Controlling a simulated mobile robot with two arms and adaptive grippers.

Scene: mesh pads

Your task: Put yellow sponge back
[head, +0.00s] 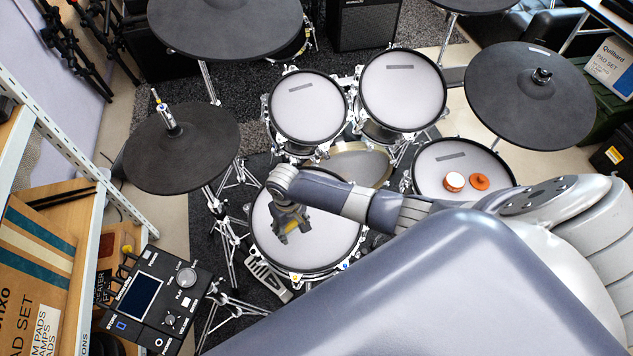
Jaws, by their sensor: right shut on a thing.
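My right gripper (289,228) is over the snare drum's white mesh pad (325,240) at the centre, pointing down. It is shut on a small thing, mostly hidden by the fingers. Dull yellow shows between and beside the dark fingers, which fits the yellow sponge, but its shape is not clear. I cannot tell whether it touches the pad. No other yellow sponge shows clearly. My left gripper is not in view.
The floor tom (430,172) at right carries a white-and-red round thing (454,181) and an orange disc (480,182). Two rack toms (308,110), several dark cymbals (180,150) and a drum module (150,300) surround the pad. A shelf with boxes (40,270) stands at left.

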